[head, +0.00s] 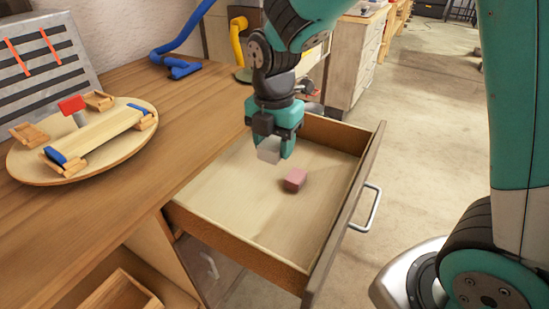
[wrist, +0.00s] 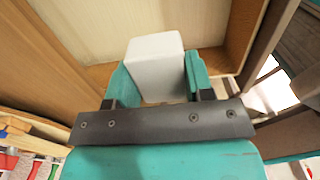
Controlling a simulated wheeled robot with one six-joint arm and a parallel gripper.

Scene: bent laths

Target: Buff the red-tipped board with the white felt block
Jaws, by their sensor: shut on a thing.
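My gripper (head: 273,150) is shut on the white felt block (head: 268,150), held above the open drawer (head: 240,198). In the wrist view the white block (wrist: 152,68) sits between the teal fingers. A pale board with blue ends (head: 104,132) lies across two wooden cradles on a round wooden turntable (head: 80,170) at the left. Two other cradles on the turntable look empty. A red piece (head: 71,104) stands on a grey post between the pairs of cradles. I cannot make out a board with red tips.
A pinkish-red block (head: 295,180) lies on the drawer floor, below and right of the white block. The drawer walls surround my gripper's area. A striped rack with red strips (head: 42,54) and a blue hose-like thing (head: 180,62) stand on the bench (head: 165,190).

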